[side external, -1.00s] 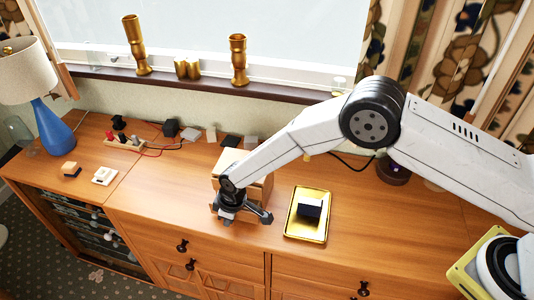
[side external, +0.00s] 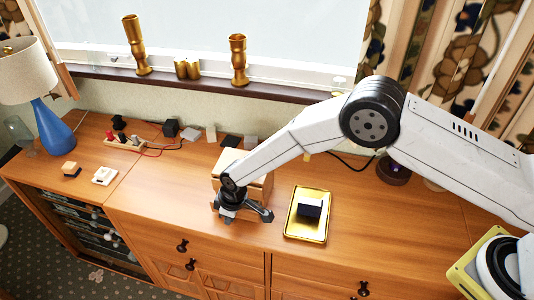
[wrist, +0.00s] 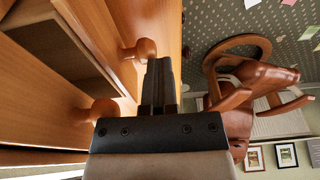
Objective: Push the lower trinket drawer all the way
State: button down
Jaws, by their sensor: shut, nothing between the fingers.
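The trinket box (side external: 258,188) is a small light-wood chest on the sideboard, partly hidden behind my arm. In the wrist view, wooden fronts with round knobs fill the left side. One knob (wrist: 140,48) is on a front that stands out, with a hollow interior (wrist: 45,45) showing behind it; this looks like the lower drawer (wrist: 95,25), partly open. Another knob (wrist: 102,112) is lower in that picture. My gripper (wrist: 158,85) is shut and empty, its fingertips close beside the first knob; contact cannot be told. In the side view my gripper (side external: 229,216) is at the box's front.
A gold tray (side external: 291,233) with a dark block (side external: 309,208) lies right of the box. Small blocks, a power strip (side external: 125,143) and a blue lamp (side external: 52,130) stand to the left and behind.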

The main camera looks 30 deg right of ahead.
jog(key=shift+w+d+f, duration=0.2)
jog(key=shift+w+d, duration=0.55)
jog(key=shift+d, duration=0.25)
jog(key=shift+s+a, duration=0.1)
jog(key=shift+a, duration=0.05)
dwell(0.3)
jog(key=shift+s+a, duration=0.4)
dwell(0.3)
jog(key=shift+w+a+r, duration=0.1)
jog(key=shift+w+r, duration=0.05)
jog(key=shift+r, duration=3.5)
jog(key=shift+r, duration=0.1)
